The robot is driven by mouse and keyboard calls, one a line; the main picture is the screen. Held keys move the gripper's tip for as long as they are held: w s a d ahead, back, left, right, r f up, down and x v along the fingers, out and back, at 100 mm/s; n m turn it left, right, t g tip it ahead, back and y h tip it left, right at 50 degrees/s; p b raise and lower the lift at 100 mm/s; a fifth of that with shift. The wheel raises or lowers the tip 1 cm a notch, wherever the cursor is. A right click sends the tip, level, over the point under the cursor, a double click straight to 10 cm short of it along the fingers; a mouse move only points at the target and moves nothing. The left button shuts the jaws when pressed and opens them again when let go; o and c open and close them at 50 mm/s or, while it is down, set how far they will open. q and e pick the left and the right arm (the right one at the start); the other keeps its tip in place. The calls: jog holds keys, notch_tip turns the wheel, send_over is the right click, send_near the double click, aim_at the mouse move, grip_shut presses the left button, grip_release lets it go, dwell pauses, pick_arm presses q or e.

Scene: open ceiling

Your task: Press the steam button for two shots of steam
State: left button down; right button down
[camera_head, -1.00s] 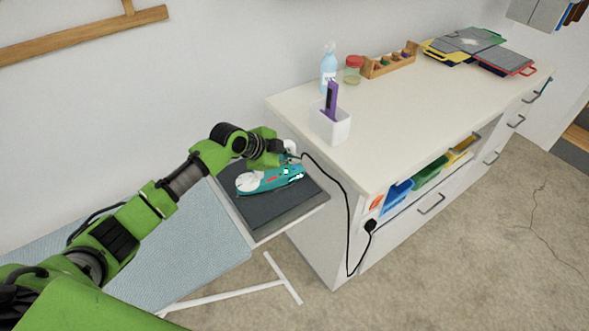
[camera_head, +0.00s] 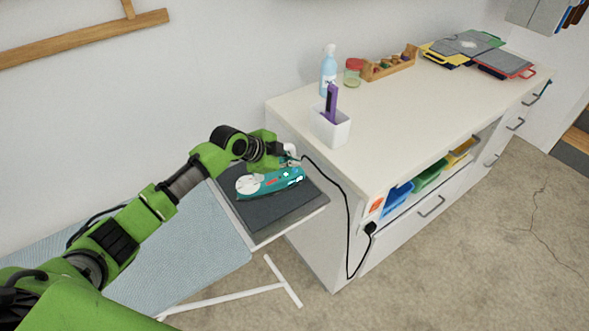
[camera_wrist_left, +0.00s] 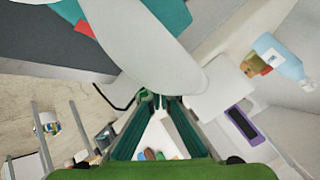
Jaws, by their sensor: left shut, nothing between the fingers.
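A teal and white iron (camera_head: 270,184) lies on a dark grey rest pad (camera_head: 268,210) at the end of the ironing board in the head view. My left gripper (camera_head: 291,157) is just behind the iron, by its cord end. In the left wrist view its fingers (camera_wrist_left: 160,100) are shut and empty. The iron's white handle (camera_wrist_left: 150,45) is large in that view, just beyond the fingertips; I cannot tell whether they touch it. A small red part (camera_wrist_left: 84,28) shows on the teal body. I cannot make out which part is the steam button. My right gripper is not in view.
A white cabinet (camera_head: 300,225) stands right of the board. On it are a white holder (camera_head: 331,128), a spray bottle (camera_head: 328,73), a red-lidded jar (camera_head: 353,72) and a wooden box (camera_head: 390,66). The black cord (camera_head: 347,205) hangs to a plug on the cabinet.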

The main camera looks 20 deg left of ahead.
aim_at(293, 171)
pick_arm(q)
jog(key=shift+f+b, duration=0.3)
jog(key=shift+f, duration=0.15)
jog(key=shift+f+b, duration=0.3)
jog(key=shift+f, duration=0.15)
dwell(0.8)
jog(key=shift+r, duration=0.1)
jog(key=shift+r+p, duration=0.7)
jog(key=shift+r, duration=0.1)
notch_tip(293, 171, up, 5)
jog(key=p, duration=0.4)
jog(key=shift+f, duration=0.1)
dwell(0.7)
